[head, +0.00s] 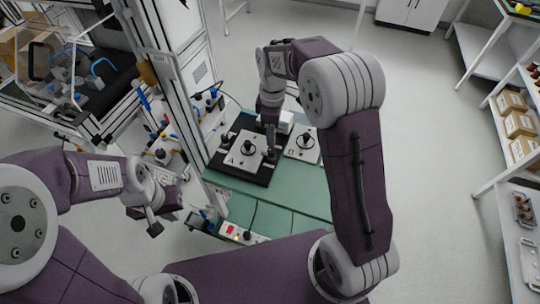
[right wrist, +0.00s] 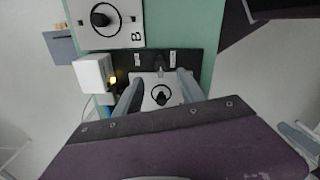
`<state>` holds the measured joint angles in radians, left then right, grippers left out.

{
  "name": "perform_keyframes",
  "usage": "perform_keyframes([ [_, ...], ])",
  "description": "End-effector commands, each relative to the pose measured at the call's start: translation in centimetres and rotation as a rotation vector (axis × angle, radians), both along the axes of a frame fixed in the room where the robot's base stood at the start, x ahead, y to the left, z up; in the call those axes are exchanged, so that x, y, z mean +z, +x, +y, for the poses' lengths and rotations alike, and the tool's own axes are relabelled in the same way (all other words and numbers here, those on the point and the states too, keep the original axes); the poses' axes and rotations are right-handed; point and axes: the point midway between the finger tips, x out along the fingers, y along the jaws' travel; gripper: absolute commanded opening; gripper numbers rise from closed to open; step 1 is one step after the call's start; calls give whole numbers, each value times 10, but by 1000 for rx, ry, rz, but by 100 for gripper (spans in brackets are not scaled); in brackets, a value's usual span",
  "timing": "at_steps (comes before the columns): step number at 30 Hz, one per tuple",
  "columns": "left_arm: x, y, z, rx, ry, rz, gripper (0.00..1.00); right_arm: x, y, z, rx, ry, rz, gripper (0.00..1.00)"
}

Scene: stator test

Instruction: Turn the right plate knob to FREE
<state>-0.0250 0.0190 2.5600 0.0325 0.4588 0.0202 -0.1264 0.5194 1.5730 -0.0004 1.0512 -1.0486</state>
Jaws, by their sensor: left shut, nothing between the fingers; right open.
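The black base (head: 259,178) lies on the green work surface and carries a white plate marked A (head: 235,158) with a black centre knob (head: 247,147). A small dark knob (head: 271,155) stands on the base at that plate's right side. In the right wrist view, a small knob (right wrist: 159,63) sits on the black base between two small labels, too small to read. My right gripper (right wrist: 160,76) is open and empty, pointing down over the base. The centre knob (right wrist: 161,97) shows between its fingers. My left gripper (head: 152,221) is shut and empty, away at the lower left.
A white plate marked B (head: 304,155) with a black knob stands to the right of the base. A white box (right wrist: 92,74) with a yellow light beside it is near the right gripper. Metal frame posts rise at the left.

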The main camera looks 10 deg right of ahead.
Motion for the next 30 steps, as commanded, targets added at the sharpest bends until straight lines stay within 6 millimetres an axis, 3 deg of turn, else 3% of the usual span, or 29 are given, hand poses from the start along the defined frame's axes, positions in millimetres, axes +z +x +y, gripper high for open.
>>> perform_keyframes([
  [5,-1,0,0,0,0,0,0,-5,0,0,0,0,0,47],
  [13,-7,0,0,0,0,0,0,-60,-2,0,-1,-1,4,47],
  [18,-8,0,0,0,0,0,0,-83,-1,0,-1,0,1,47],
  [28,-9,0,0,0,0,0,0,-90,-1,0,-2,1,-1,47],
  [30,-9,0,0,0,0,0,0,-90,-1,0,-1,1,-1,30],
])
